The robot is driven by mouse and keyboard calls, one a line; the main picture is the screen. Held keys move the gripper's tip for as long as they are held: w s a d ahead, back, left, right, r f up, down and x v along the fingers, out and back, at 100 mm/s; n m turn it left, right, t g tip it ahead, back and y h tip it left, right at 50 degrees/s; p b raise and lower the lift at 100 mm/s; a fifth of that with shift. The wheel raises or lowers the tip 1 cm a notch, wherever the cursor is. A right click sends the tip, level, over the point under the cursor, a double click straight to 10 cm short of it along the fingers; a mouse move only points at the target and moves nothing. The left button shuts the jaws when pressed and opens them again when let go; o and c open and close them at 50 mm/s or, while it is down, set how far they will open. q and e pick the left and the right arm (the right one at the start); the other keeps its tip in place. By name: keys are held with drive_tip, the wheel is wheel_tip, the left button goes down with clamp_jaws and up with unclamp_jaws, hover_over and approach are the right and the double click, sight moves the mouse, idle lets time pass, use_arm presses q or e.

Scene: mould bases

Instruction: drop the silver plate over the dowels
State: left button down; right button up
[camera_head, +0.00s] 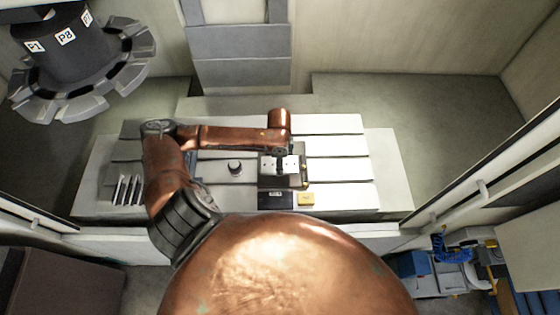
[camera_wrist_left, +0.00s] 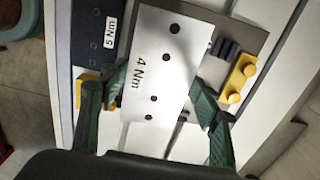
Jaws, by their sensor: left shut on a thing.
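The silver plate (camera_wrist_left: 155,65), marked "4 Nm" and with several dark holes, is between the green fingers of my left gripper (camera_wrist_left: 160,98) in the left wrist view. The gripper is shut on its two long sides. Behind the plate is a grey base (camera_wrist_left: 262,40), partly covered; I cannot tell whether the plate touches it. Short dark pieces (camera_wrist_left: 224,50) show beside the plate; I cannot tell if these are dowels. In the head view the plate (camera_head: 292,163) is pale and small under my left wrist, over the base (camera_head: 283,183). My right gripper is not in view.
A dark block (camera_wrist_left: 92,55) marked "5 Nm" lies beside the plate. A yellow clamp (camera_wrist_left: 236,84) sits at the base's other side. In the head view, a yellow block (camera_head: 306,199), a dark round knob (camera_head: 235,167) and upright pieces (camera_head: 127,190) stand on the slotted table (camera_head: 340,145). Its right side is clear.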

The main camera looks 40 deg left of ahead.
use_arm(q)
drive_tip(key=shift+f+b, duration=1.8)
drive_tip(key=shift+b, duration=0.35)
drive_tip(key=shift+f, duration=0.55)
drive_tip(key=shift+p, duration=0.3)
drive_tip(key=shift+p, duration=0.45)
drive_tip(key=shift+p, duration=0.55)
